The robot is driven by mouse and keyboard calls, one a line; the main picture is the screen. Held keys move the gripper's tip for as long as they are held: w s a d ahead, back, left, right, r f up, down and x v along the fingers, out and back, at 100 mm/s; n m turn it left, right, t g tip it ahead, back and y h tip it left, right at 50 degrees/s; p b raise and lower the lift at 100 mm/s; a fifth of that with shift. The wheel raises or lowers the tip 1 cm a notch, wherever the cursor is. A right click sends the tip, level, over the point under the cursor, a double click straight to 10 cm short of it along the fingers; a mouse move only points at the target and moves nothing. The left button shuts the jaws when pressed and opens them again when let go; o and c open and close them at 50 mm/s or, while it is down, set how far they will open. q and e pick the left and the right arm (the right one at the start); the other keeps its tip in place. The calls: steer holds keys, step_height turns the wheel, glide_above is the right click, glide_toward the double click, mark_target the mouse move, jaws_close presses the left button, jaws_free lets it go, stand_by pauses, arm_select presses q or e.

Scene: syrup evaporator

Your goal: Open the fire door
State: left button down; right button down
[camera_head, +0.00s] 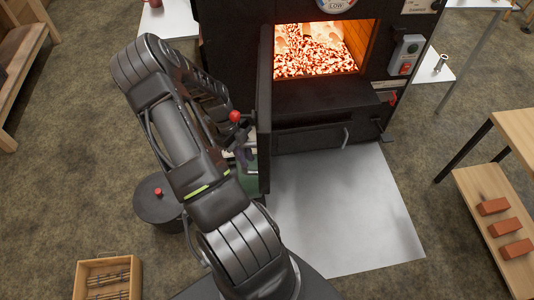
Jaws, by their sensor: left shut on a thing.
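The fire door (264,120) is the dark panel on the left of the black evaporator (310,98). It stands swung out, seen nearly edge-on, and the firebox opening (318,50) with glowing embers is uncovered. My left arm comes in from the lower middle and bends back toward the door. My left gripper (244,155) is at the door's left face, shut on what looks like the door handle (251,172); my arm and the narrow angle hide part of the grip. My right gripper is not in view.
A red ball knob (234,116) shows beside the door. A dark round drum (158,198) stands left of my arm. A wooden crate (108,262) is at lower left. A wooden shelf with bricks (493,207) is at right. The grey floor plate (345,215) is clear.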

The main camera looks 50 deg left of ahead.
arm_select(q)
steer(key=shift+s+a+f, duration=0.2)
steer(key=shift+s+a, duration=0.1)
steer(key=shift+s, duration=0.45)
steer(key=c, duration=1.3)
jaws_free()
steer(key=shift+a+r, duration=0.1)
steer(key=shift+w, duration=0.1)
steer(key=shift+a+r, duration=0.25)
steer(key=shift+r, duration=0.15)
steer(key=b+v, duration=0.1)
steer(key=v, duration=0.6)
steer(key=shift+d, duration=0.1)
